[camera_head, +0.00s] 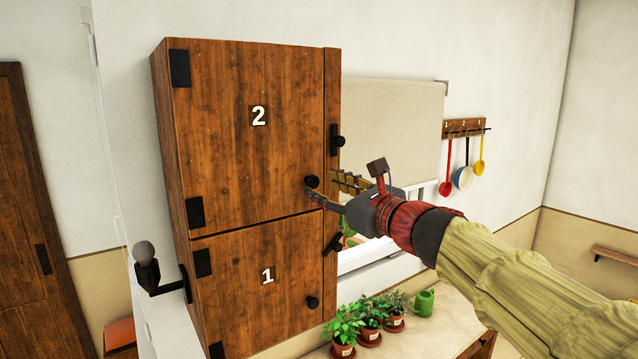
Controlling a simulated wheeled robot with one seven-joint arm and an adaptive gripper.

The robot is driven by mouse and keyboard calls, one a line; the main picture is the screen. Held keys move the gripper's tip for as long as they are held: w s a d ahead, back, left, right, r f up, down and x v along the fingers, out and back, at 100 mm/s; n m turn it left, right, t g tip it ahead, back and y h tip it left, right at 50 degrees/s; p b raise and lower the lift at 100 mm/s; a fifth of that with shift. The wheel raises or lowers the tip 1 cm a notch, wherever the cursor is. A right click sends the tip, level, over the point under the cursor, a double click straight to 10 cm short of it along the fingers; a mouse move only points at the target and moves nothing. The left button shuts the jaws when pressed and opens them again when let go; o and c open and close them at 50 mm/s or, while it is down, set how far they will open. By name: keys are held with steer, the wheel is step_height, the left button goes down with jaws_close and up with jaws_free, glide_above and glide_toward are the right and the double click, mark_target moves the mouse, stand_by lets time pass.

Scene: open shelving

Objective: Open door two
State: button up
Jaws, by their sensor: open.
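Door two (245,140) is the upper wooden door of a wall cabinet and bears a white number 2. It is shut, with black hinges on its left side. Its round black knob (312,181) is near the lower right corner. A black latch (336,141) sits on the frame strip to the right of the door. My gripper (328,190) comes in from the right, and its open fingers reach toward the knob of door two. The fingertips are at or close beside the knob; I cannot tell whether they touch it.
Door one (262,290) is below, shut, with its own knob (312,302) and a tilted latch (333,243). Potted plants (370,318) and a green watering can (424,302) stand on the counter. Utensils hang from a rack (464,128). A lamp (145,262) is left of the cabinet.

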steer(key=shift+x, duration=1.45)
steer(key=shift+c, duration=0.7)
jaws_close()
